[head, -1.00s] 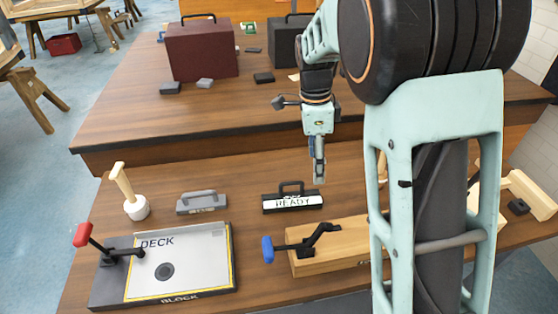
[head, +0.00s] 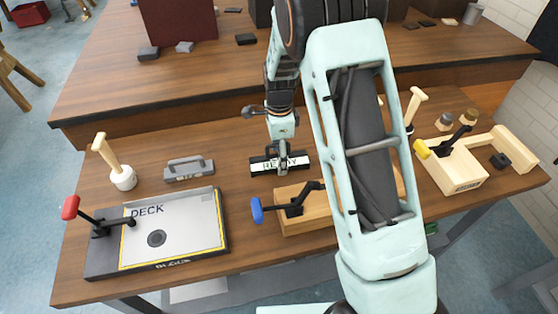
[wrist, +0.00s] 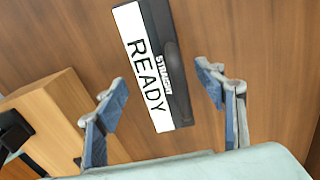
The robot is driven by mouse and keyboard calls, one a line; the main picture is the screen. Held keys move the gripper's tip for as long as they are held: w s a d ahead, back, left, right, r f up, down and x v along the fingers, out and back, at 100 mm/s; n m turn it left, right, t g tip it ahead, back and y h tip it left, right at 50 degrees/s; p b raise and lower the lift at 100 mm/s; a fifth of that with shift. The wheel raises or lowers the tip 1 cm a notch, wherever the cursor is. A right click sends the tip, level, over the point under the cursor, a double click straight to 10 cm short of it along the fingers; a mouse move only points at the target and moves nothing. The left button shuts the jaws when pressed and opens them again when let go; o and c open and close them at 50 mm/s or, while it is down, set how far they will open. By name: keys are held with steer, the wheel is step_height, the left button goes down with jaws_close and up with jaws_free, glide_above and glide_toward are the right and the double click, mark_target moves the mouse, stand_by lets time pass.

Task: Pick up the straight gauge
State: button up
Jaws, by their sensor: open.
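The straight gauge (wrist: 177,80) is a dark bar with the word STRAIGHT on it, lying against a white READY strip in the wrist view. In the head view the dark gauge (head: 300,155) sits at the middle of the near table, partly hidden by my gripper (head: 283,160). In the wrist view my open gripper (wrist: 162,80) has its two blue-padded fingers on either side of the gauge and strip, with nothing held. The fingers look apart from the gauge; the height between them is hard to tell.
A wooden block with a blue-handled clamp (head: 290,207) stands just in front of the gauge. A grey handled piece (head: 188,169), a mallet (head: 122,175) and the DECK block (head: 185,262) are to the left. A yellow-handled fixture (head: 455,170) is at right.

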steer(key=shift+f, duration=0.75)
steer(key=shift+c, duration=0.7)
steer(key=shift+w, duration=0.1)
steer(key=c, duration=1.3)
steer(key=shift+r, duration=0.2)
